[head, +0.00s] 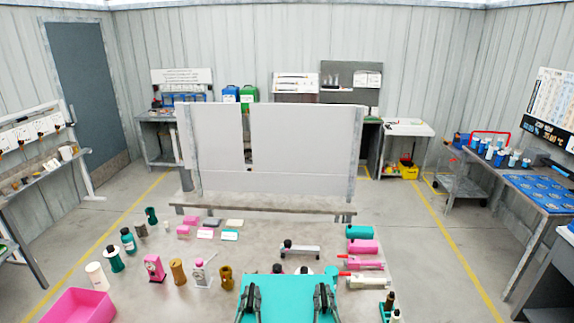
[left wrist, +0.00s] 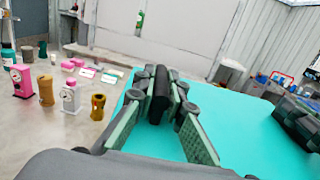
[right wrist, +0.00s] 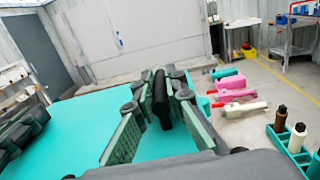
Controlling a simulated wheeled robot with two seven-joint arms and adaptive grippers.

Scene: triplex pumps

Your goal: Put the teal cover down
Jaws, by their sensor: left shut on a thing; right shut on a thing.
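The teal cover (head: 288,302) is a flat-topped piece with black handles, at the bottom middle of the head view. My left gripper (head: 252,294) is shut on its left handle, a black upright bar in the left wrist view (left wrist: 160,88). My right gripper (head: 323,292) is shut on its right handle, also seen in the right wrist view (right wrist: 160,92). The cover looks roughly level between the grippers. Its underside is hidden, so I cannot tell whether it touches anything below.
Dark-knobbed parts (head: 303,270) show just behind the cover. Pink, teal and white pump pieces (head: 362,247) lie to the right, near a teal bottle holder (head: 386,311). Bottles and small pumps (head: 154,268) and a pink bin (head: 80,306) stand left. A white panel (head: 300,135) rises behind.

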